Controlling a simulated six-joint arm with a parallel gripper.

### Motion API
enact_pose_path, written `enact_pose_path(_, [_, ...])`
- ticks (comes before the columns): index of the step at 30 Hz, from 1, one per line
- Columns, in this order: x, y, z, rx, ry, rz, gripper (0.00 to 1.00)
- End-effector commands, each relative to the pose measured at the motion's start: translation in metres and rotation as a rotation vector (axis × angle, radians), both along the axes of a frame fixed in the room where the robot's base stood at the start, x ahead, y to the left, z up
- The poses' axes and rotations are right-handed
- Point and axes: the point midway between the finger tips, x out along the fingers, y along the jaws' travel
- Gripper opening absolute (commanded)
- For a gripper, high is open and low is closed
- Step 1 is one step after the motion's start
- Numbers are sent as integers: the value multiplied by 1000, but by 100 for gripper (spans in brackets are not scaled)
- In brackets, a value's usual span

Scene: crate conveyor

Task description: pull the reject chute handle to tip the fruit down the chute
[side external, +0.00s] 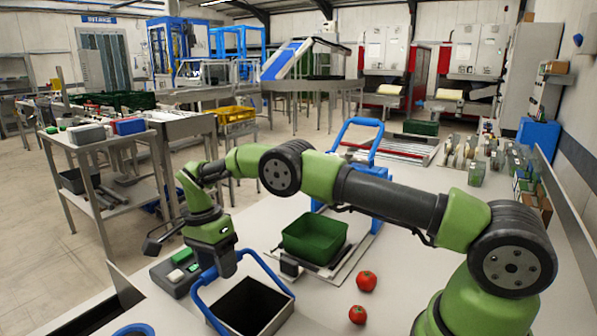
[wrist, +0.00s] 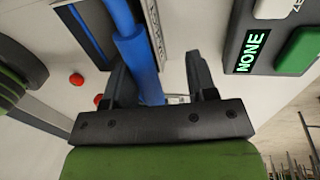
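The reject chute (side external: 288,311) is a dark, open box at the front of the bench. Its blue handle (side external: 269,268) arches over it. My gripper (side external: 227,270) points down at the left part of the handle. In the wrist view the blue bar (wrist: 138,62) runs between my two fingers (wrist: 160,78), close to the left one, with a gap on the right. The fingers are apart; contact with the bar is unclear. Two red round fruits, one (side external: 366,281) behind the other (side external: 358,314), lie on the bench right of the chute.
A green crate (side external: 315,238) sits on a metal track behind the chute. A blue arched frame (side external: 362,123) stands farther back. A grey box with a display reading "NONE" (wrist: 252,50) and a green button (wrist: 300,50) is close to my gripper. Bench space right of the crate is clear.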

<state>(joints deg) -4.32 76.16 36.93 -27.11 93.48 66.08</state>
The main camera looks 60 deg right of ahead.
Motion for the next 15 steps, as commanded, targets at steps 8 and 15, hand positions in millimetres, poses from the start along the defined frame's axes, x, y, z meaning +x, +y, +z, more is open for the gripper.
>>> enact_pose_path(8, [-18,0,25,0,-4,1,50])
enact_pose_path(15, [-41,0,45,-1,-4,1,50])
